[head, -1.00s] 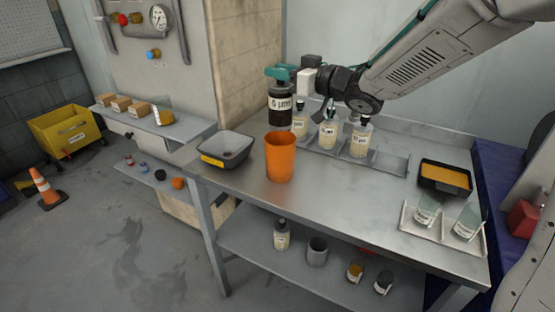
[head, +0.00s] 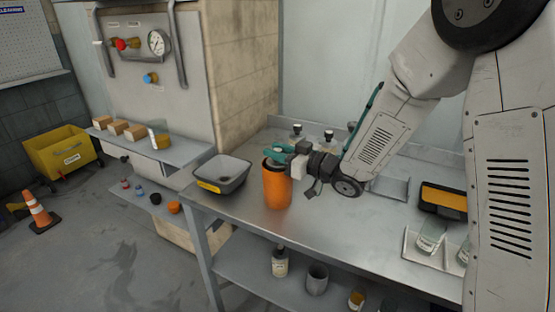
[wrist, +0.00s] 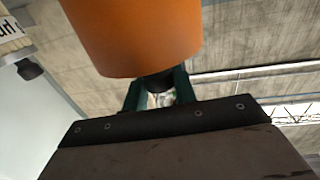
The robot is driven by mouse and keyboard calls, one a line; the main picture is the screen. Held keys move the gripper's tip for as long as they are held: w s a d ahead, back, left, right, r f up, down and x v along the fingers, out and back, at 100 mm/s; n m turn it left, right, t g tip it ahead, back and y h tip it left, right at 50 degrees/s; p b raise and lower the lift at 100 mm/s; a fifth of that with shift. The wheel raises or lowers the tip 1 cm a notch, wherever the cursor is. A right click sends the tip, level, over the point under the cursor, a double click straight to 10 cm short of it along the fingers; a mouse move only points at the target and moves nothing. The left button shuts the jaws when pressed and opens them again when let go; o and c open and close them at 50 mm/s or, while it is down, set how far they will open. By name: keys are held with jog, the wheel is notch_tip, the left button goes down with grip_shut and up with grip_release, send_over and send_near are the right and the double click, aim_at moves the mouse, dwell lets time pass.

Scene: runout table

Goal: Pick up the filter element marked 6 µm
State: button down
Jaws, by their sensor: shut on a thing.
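My gripper (head: 279,152) with its teal fingers is at the mouth of the orange cup (head: 277,188), which stands upright on the metal table. A moment ago the fingers held a dark filter element with a white label reading 6 µm; now its labelled body is hidden, apparently inside the cup. In the wrist view a dark rounded top (wrist: 157,84) shows between the teal fingers (wrist: 160,94), and the orange cup (wrist: 135,35) fills the upper middle. The fingers are shut on this dark element. How deep it sits cannot be seen.
A grey tray (head: 234,172) stands left of the cup. Bottles (head: 297,131) stand behind my arm, mostly hidden. An orange-filled black tray (head: 443,198) and glass beakers (head: 431,238) are at the right. A lower shelf (head: 245,262) holds containers.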

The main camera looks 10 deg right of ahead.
jog(key=shift+f, duration=1.2)
jog(key=shift+f, duration=0.15)
jog(key=c, duration=1.1)
grip_release()
jog(key=shift+s+d, duration=0.15)
jog(key=shift+d, duration=0.05)
jog(key=v, duration=1.1)
jog(key=shift+d, duration=0.25)
